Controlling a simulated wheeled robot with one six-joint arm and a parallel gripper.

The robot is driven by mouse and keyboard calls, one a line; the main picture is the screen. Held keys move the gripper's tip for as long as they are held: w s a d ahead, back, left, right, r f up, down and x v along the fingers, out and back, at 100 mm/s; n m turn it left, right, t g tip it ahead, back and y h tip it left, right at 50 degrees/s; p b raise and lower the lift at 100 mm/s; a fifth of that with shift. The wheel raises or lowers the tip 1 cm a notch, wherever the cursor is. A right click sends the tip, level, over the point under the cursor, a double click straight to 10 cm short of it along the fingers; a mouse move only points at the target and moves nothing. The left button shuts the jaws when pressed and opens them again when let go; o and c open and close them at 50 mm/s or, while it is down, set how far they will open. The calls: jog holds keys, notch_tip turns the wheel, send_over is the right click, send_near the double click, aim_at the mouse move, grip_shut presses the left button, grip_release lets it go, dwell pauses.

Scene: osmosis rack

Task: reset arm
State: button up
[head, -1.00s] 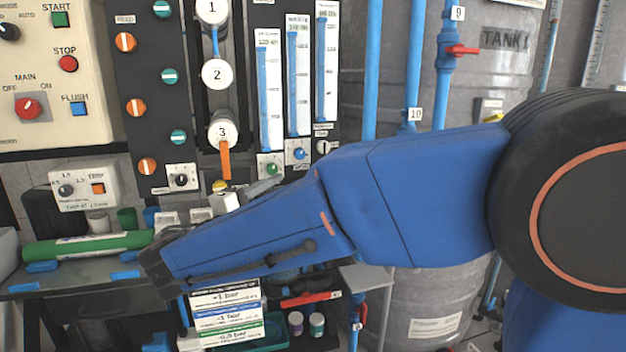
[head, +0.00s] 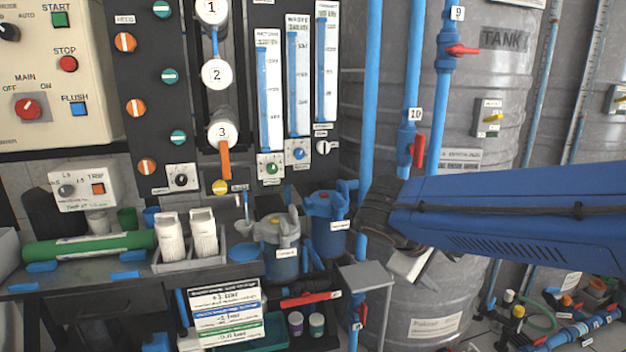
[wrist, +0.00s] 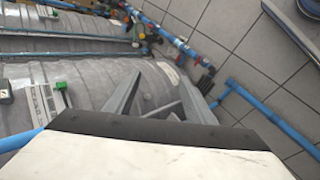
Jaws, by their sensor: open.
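My blue arm (head: 520,205) reaches in from the right edge of the head view, in front of the grey tank (head: 470,110). My gripper (head: 415,265) is at its left end, small and partly hidden below the dark wrist joint. In the wrist view my gripper (wrist: 165,107) has its grey fingers spread apart, with nothing between them. The ribbed tank (wrist: 95,85) and the tiled floor lie below and beyond the fingers.
Red-handled valves (head: 418,150) sit on blue pipes left of the tank. A small grey shelf (head: 365,278) stands just left of my gripper. White bottles (head: 172,237) and a green cylinder (head: 90,247) rest on the bench. Floor tiles (wrist: 225,45) are open at right.

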jog(key=s+d+f+m+y, duration=0.1)
jog(key=s+f+m+y, duration=0.2)
jog(key=s, duration=0.5)
jog(key=s+d+f+m+y, duration=0.1)
jog(key=s+f+m+y, duration=0.3)
jog(key=s, duration=0.3)
jog(key=shift+s+d+f+y, duration=0.3)
jog(key=shift+s+f, duration=0.05)
jog(key=shift+f, duration=0.25)
